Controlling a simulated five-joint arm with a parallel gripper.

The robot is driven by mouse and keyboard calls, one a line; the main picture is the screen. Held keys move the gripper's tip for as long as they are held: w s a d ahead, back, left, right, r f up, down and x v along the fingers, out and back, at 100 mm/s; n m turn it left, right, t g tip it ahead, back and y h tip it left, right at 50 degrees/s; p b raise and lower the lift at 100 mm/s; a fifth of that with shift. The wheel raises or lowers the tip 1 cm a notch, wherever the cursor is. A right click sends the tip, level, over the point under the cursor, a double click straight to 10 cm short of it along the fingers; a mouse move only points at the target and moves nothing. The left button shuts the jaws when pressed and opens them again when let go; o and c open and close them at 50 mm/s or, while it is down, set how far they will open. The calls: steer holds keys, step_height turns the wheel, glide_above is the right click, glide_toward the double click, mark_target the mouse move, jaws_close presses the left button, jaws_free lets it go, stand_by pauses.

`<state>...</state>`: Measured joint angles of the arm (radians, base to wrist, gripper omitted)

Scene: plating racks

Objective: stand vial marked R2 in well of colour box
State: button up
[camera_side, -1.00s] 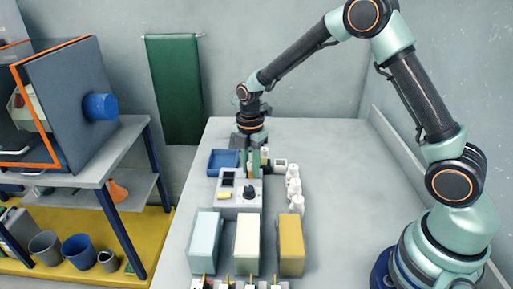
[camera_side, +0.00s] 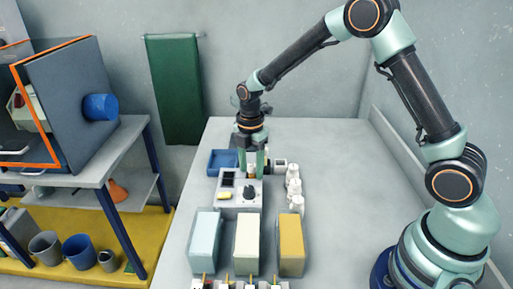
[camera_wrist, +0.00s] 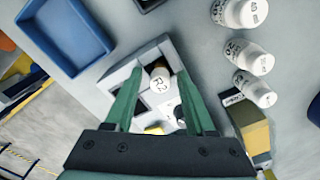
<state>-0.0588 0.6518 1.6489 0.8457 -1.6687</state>
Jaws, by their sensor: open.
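The vial marked R2 (camera_wrist: 158,82) has a white cap with its label facing up, and is between my gripper's fingers in the wrist view. It looks upright, with a dark recess around it at one end of the grey colour box (camera_wrist: 121,75); its base is hidden. In the side view the vial (camera_side: 252,171) shows at the back of the colour box (camera_side: 229,199), which has a dark screen, yellow button and black knob. My gripper (camera_wrist: 165,98) is open, its green fingers on either side of the vial with gaps. It points down in the side view (camera_side: 254,172).
A blue tray (camera_side: 222,162) is behind left. Several white-capped vials (camera_side: 293,188) stand in a row to the right. Pale blue (camera_side: 204,241), cream (camera_side: 247,245) and yellow (camera_side: 291,246) blocks stand in front. The table's right side is clear.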

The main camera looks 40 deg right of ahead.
step_height(320, 180, up, 12)
stand_by(0.4)
steer(key=s+d+r+m+t, duration=0.1)
steer(key=s+r+m+t, duration=0.1)
steer(key=s+m, duration=0.6)
steer(key=s+d+r+m+t, duration=0.1)
steer(key=s+r+m+t, duration=0.2)
steer(key=s+m, duration=0.6)
step_height(320, 180, up, 2)
steer(key=m, duration=0.2)
steer(key=shift+d+r+m+t, duration=0.15)
steer(key=shift+d+m+t, duration=0.15)
steer(key=shift+d+m, duration=0.1)
